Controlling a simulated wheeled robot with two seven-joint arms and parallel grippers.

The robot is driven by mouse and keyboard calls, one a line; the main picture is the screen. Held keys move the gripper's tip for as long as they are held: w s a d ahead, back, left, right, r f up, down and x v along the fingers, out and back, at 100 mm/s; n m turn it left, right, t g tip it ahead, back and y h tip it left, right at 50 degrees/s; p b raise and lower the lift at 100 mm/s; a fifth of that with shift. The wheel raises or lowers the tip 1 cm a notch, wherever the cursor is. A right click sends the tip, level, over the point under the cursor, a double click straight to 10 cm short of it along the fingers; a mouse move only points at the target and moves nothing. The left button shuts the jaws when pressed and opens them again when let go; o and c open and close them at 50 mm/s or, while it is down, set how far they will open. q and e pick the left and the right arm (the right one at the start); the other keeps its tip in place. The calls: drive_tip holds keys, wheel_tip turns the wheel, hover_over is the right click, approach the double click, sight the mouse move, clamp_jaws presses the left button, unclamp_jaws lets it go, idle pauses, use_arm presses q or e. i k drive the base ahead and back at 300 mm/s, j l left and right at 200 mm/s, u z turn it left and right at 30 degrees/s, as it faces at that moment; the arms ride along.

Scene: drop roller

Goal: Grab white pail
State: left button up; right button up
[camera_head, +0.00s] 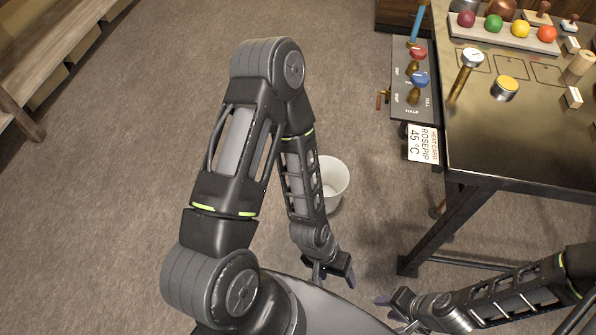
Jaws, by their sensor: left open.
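A white pail (337,181) stands on the carpeted floor near the middle of the camera_head view. It is upright, and its left side is hidden behind my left forearm. My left gripper (334,280) is below the pail in the picture, apart from it, open and with nothing seen between its fingers. My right gripper (384,304) is at the lower middle right, pointing left, below the pail in the picture and apart from it. Its fingers are small and partly hidden, so I cannot tell its opening.
A dark metal table (510,150) stands at the right, with coloured balls in a holder (505,28), a control panel with knobs (414,85) and a label card (423,144). A wooden bench (50,50) is at the upper left. The carpet between is clear.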

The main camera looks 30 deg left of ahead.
sight(334, 174)
drive_tip(key=u, duration=0.85)
drive_tip(key=i+j, duration=0.25)
drive_tip(key=j, duration=0.15)
drive_tip(key=i+j, duration=0.2)
drive_tip(key=j, duration=0.2)
drive_tip(key=i+j, duration=0.25)
drive_tip(key=j, duration=0.15)
drive_tip(key=z, duration=1.95)
